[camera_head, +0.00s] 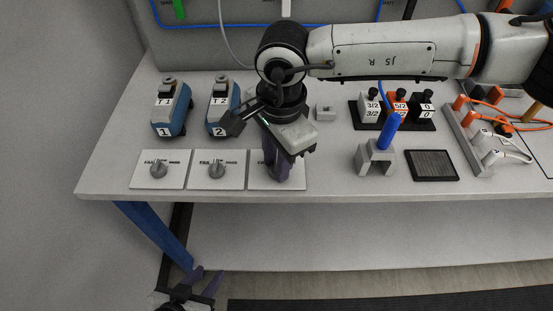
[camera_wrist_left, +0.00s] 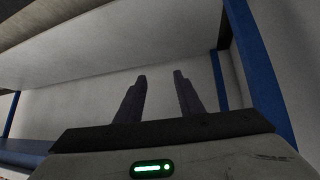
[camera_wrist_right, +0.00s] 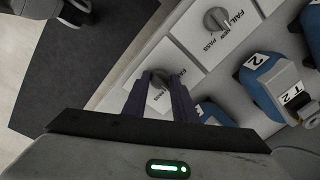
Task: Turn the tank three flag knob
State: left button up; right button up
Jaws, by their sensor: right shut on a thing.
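The third plate (camera_head: 295,184) lies at the right end of a row of white PASS/FAIL plates along the bench's front edge. Its knob is hidden by my right gripper (camera_head: 279,177) in the head view. In the right wrist view the grey knob (camera_wrist_right: 159,82) sits between the two dark fingers of my right gripper (camera_wrist_right: 160,84), which is shut on it. I cannot tell which word the knob points to. My left gripper (camera_head: 206,280) hangs low in front of the bench, empty, its fingers (camera_wrist_left: 160,85) apart.
Tanks T1 (camera_head: 171,108) and T2 (camera_head: 222,105) stand behind the first (camera_head: 158,170) and second (camera_head: 216,171) knobs. My right arm covers the area behind the third plate. A grey stand (camera_head: 375,160) with a blue handle and a dark pad (camera_head: 431,165) are to the right.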

jog(key=m+b, duration=0.1)
jog(key=b, duration=0.1)
jog(key=m+b, duration=0.2)
jog(key=b, duration=0.1)
jog(key=shift+a+f, duration=0.1)
jog(key=shift+f, duration=0.25)
jog(key=shift+m+b, duration=0.5)
jog(key=shift+b, duration=0.05)
jog(key=m+b, duration=0.2)
jog(key=shift+r+m+b, duration=0.1)
jog(key=shift+m+b, duration=0.2)
jog(key=shift+r+m+h+b, duration=0.1)
jog(key=shift+m+h+b, duration=0.2)
jog(key=shift+m+b, duration=0.6)
jog(key=shift+m, duration=0.5)
pick_arm(q)
notch_tip(320, 180, down, 8)
jog(key=w+d, duration=0.1)
jog(key=d, duration=0.1)
jog(key=shift+w+r, duration=0.15)
pick_arm(e)
jog(key=shift+r, duration=0.1)
pick_arm(q)
jog(key=shift+b, duration=0.35)
pick_arm(e)
jog(key=shift+m, duration=0.3)
pick_arm(q)
jog(key=shift+s+a+f, duration=0.1)
jog(key=shift+s+f, duration=0.1)
jog(key=shift+s, duration=0.05)
